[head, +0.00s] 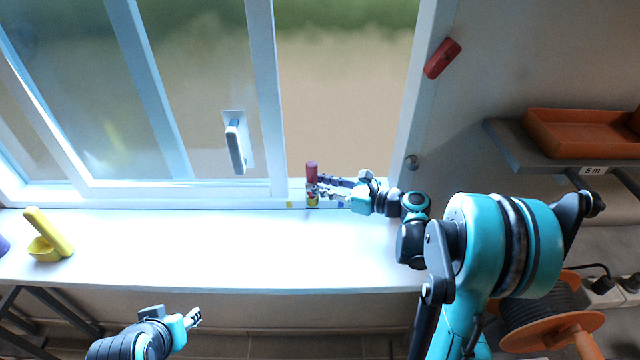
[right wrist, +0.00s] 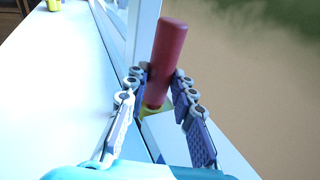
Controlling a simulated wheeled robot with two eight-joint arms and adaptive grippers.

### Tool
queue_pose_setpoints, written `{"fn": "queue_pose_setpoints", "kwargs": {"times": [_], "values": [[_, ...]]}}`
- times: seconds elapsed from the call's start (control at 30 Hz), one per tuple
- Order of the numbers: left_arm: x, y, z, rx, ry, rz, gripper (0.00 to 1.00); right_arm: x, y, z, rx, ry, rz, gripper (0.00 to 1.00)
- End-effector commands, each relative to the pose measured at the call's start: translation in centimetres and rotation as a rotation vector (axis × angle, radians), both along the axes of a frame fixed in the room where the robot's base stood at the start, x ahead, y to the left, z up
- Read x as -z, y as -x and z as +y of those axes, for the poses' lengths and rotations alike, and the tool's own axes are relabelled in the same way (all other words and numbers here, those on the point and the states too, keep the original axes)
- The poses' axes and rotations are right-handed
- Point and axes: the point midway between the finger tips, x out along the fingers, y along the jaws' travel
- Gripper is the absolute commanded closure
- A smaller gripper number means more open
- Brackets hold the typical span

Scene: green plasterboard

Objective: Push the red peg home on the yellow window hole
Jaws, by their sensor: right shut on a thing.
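The red peg (head: 311,168) stands nearly upright at the window sill, its top above my right gripper (head: 322,187). In the right wrist view the peg (right wrist: 168,55) leans a little between the two fingers of my right gripper (right wrist: 160,85), which is shut on it. Its lower end meets a yellow patch (right wrist: 150,113) on the frame at the window hole. How deep it sits in the hole is hidden. My left gripper (head: 193,318) is low in front of the sill, away from the peg; its fingers are too small to judge.
A sliding window with a white handle (head: 235,147) stands left of the peg. A yellow object (head: 48,235) lies far left on the white sill (head: 220,250). A red item (head: 442,58) is on the right wall, and an orange tray (head: 580,132) sits on a shelf. The middle sill is clear.

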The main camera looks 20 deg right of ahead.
Motion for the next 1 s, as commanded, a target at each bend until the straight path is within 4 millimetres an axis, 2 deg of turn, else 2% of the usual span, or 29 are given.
{"fn": "queue_pose_setpoints", "kwargs": {"times": [0.43, 0.47, 0.53, 0.57, 0.87, 1.0], "values": [[1.2, 0.0, 0.0, 0.0, 0.0, 0.0, 0.57, 1.3, 0.0, 0.0, 0.0, 0.0, 0.0, 1.0], [1.1, 0.0, 0.0, 0.0, 0.0, 0.0, 0.57, 1.3, 0.0, 0.0, 0.0, 0.0, 0.0, 0.73], [1.1, 0.0, 0.0, 0.0, 0.0, 0.0, 0.57, 1.2, 0.0, 0.0, 0.0, 0.0, 0.0, 0.55], [1.1, 0.0, 0.0, 0.0, 0.0, 0.0, 0.57, 1.2, 0.0, 0.0, 0.0, 0.0, 0.0, 0.52], [1.1, 0.0, 0.0, 0.0, 0.0, 0.0, 0.57, 1.2, 0.1, -0.1, 0.0, 0.0, 0.0, 0.52], [1.1, 0.0, 0.0, 0.0, 0.0, 0.0, 0.57, 1.0, 0.9, -1.1, 0.004, 0.0, 0.0, 0.52]]}}
